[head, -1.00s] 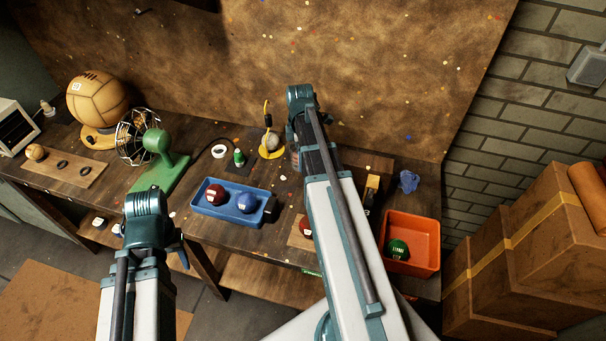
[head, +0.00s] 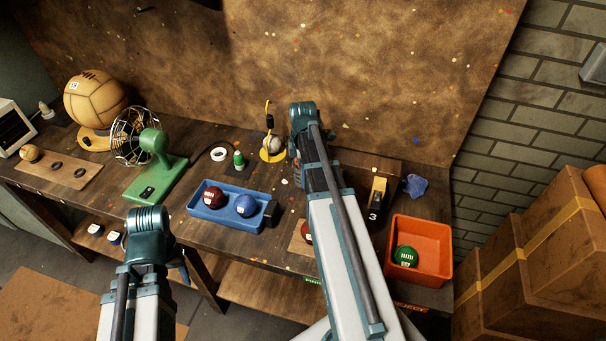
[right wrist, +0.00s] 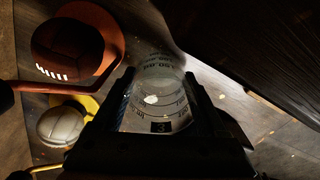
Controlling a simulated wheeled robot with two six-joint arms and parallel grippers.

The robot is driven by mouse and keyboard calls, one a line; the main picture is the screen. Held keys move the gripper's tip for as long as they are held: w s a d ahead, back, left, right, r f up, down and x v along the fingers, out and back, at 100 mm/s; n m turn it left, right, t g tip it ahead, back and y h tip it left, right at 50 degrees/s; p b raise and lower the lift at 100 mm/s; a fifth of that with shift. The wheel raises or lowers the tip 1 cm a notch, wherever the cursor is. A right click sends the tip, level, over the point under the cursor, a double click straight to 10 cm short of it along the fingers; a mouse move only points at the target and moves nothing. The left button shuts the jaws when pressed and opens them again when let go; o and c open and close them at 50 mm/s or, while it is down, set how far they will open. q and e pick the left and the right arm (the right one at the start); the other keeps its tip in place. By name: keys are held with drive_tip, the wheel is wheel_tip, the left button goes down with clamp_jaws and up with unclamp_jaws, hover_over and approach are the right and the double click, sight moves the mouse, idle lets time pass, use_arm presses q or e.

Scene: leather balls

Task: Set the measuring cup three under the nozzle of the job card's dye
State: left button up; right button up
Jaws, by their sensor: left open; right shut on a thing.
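My right gripper (right wrist: 160,100) is shut on a clear measuring cup (right wrist: 158,92) with dark scale marks and a black label reading 3, shown in the right wrist view. In the head view my right arm hides most of that gripper and the cup, over the back middle of the bench. My left gripper (head: 181,262) is open and empty in front of the bench, low at the left. I cannot make out a job card or a dye nozzle for certain. A dark and yellow device (head: 378,192) stands right of my right arm, above a 3 on the bench.
A blue tray (head: 222,224) holds a red and a blue ball. An orange bin (head: 436,262) holds a green ball. A white ball (right wrist: 60,126) sits on a yellow stand, near a brown ball (right wrist: 67,50).

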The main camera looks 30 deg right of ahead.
drive_tip(key=shift+f, duration=0.25)
drive_tip(key=o, duration=1.1)
drive_tip(key=shift+r, duration=0.1)
drive_tip(key=shift+c, duration=0.2)
drive_tip(key=shift+r, duration=0.1)
wheel_tip(320, 180, up, 12)
drive_tip(key=p, duration=1.2)
